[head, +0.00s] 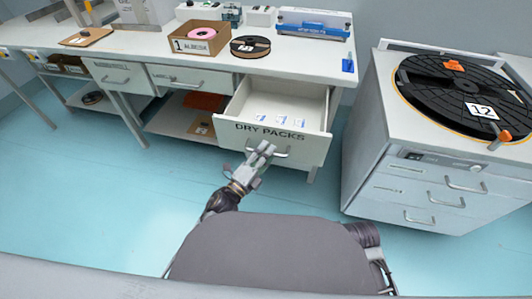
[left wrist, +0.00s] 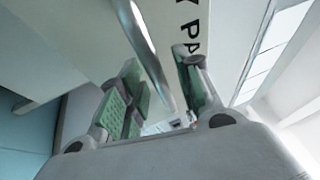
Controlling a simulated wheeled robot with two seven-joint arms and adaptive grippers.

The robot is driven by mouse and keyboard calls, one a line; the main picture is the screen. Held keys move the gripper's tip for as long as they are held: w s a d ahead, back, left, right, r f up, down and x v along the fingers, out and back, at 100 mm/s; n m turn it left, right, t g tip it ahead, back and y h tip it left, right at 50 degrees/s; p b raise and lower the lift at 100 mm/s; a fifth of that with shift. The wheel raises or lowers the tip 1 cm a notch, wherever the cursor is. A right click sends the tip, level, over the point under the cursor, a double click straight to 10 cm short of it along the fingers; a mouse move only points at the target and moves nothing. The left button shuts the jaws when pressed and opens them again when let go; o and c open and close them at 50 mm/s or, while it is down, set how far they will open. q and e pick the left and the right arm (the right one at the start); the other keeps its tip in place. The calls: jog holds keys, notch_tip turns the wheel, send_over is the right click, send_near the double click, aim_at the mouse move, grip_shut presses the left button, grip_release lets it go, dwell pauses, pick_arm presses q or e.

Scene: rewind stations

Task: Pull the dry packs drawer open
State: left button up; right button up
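The dry packs drawer (head: 230,131) stands pulled out from under the bench, its lettered front toward me. Several small pale packs (head: 281,120) lie on its floor. My left gripper (head: 267,149) is at the drawer front, by the bar handle (head: 283,154). In the left wrist view the metal handle (left wrist: 150,55) runs down between the two green-padded fingers of this gripper (left wrist: 160,85). The fingers are apart, with a small gap visible beside the bar. Part of the handle is hidden by the fingers. My right gripper is not in view.
On the bench (head: 130,42) stand a cardboard box (head: 199,42) with a pink spool, a black spool (head: 250,46) and a blue device (head: 313,27). A cabinet (head: 400,185) with a large black reel (head: 455,95) stands right. The floor before the drawer is clear.

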pick_arm(q)
jog(key=v, duration=1.2)
dwell(0.5)
jog(key=shift+w+f+n, duration=0.1)
jog(key=shift+n, duration=0.2)
dwell(0.4)
